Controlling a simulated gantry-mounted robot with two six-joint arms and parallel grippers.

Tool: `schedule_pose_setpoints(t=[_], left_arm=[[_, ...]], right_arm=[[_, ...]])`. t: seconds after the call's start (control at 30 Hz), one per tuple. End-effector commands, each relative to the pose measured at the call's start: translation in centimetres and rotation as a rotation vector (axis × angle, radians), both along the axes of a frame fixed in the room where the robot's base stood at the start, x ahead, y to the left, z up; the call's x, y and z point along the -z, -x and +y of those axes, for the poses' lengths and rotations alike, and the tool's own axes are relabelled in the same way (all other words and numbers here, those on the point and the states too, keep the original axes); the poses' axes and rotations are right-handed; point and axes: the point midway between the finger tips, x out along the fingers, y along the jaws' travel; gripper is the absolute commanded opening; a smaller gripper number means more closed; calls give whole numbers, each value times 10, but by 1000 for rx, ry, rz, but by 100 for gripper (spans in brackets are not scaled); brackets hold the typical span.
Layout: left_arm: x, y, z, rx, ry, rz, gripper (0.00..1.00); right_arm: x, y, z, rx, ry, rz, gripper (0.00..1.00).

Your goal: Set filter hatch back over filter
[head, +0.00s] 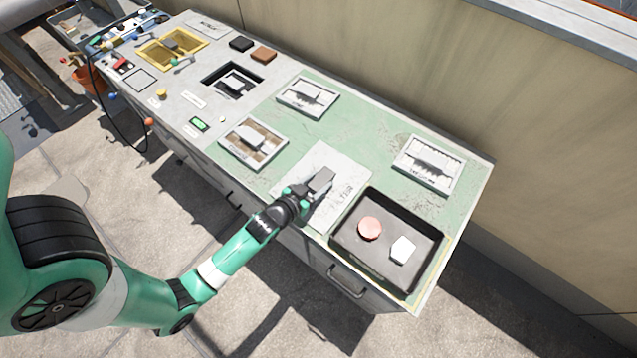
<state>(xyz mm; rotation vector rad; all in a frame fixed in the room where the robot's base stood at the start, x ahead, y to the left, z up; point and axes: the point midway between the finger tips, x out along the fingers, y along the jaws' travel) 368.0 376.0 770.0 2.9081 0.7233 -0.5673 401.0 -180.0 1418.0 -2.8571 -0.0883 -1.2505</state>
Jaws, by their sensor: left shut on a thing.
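The filter hatch (346,168) is a pale grey square plate lettered "FILTER", at the front middle of the green part of the bench. A grey block-like handle (321,179) stands on it. My left gripper (312,188) reaches in from the front left and is shut on this handle. The plate looks roughly flat, on or just above the bench top; I cannot tell whether it touches. What lies under the plate is hidden, and I see no filter. My right gripper is not in view.
A black tray (337,250) with a pink round piece (369,228) and a white block (402,249) stands right of the hatch. Framed openings (253,142), (307,96) and (428,163) surround it. A wall (400,60) runs behind the bench.

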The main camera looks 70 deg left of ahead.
Motion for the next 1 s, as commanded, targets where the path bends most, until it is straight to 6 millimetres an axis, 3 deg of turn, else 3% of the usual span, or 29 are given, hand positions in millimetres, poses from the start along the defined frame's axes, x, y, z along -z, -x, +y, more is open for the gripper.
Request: schedule_pose_setpoints(t=[0.17, 0.2, 0.33, 0.67, 0.77, 1.0], left_arm=[[1, 0, 0, 0, -1, -2, 0], [1, 0, 0, 0, 0, 1, 64], [1, 0, 0, 0, 0, 1, 87], [-3, 1, -1, 0, 0, 1, 87], [-7, 11, -6, 0, 1, 3, 87], [-28, 57, -31, 2, 1, 6, 87]], right_arm=[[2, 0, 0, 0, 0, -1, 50], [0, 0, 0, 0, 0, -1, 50], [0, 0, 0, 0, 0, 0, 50], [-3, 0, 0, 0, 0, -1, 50], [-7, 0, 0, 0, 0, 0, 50], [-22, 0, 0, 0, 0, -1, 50]])
